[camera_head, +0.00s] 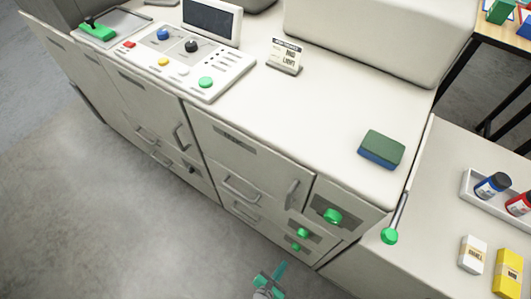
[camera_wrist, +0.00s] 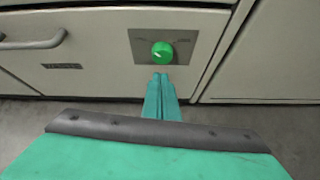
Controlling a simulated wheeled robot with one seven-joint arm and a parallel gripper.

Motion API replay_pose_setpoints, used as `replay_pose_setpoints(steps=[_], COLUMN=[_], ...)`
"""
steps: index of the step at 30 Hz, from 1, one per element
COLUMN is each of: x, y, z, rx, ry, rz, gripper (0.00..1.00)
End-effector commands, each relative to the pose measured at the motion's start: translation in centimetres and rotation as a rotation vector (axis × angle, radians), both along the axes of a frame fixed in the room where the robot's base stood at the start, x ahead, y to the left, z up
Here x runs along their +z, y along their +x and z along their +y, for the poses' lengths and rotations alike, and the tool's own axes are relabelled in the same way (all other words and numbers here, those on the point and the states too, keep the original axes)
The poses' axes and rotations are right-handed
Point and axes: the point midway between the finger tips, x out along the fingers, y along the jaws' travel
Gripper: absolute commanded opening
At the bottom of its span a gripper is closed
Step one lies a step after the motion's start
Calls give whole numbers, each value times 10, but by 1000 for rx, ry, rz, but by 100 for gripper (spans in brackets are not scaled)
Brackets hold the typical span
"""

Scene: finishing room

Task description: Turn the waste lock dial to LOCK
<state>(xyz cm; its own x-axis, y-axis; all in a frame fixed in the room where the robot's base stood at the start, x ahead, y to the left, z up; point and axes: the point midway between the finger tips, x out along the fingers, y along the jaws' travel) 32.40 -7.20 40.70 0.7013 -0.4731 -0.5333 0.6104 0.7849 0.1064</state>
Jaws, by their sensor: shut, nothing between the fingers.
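A round green dial (camera_wrist: 162,52) sits on a grey plate (camera_wrist: 140,42) on a pale cabinet front in the wrist view. Marks beside the dial are too small to read. I cannot tell which one the wrist view shows. My gripper (camera_wrist: 160,77) is shut and empty, its teal fingertips just below the dial in the picture. Whether they touch it is unclear. In the head view my gripper (camera_head: 281,265) is at the bottom, over the floor.
A drawer handle (camera_wrist: 35,40) is left of the dial. A green-knobbed lever (camera_head: 390,235) stands at the right of the cabinet. A control panel (camera_head: 190,60), a small sign (camera_head: 285,56) and a green-blue block (camera_head: 381,149) are on top. The floor (camera_head: 130,220) in front is clear.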

Motion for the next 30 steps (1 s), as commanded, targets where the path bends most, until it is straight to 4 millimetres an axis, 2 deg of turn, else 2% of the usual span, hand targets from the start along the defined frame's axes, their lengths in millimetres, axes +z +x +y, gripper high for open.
replay_pose_setpoints(steps=[1,6,24,30], x=[0,2,2,2], y=[8,20,69,74], z=[1,1,-33,-37], rx=[26,64,62,63], ry=[-47,-127,-126,-126], rz=[4,8,8,9], gripper=[0,0,0,0])
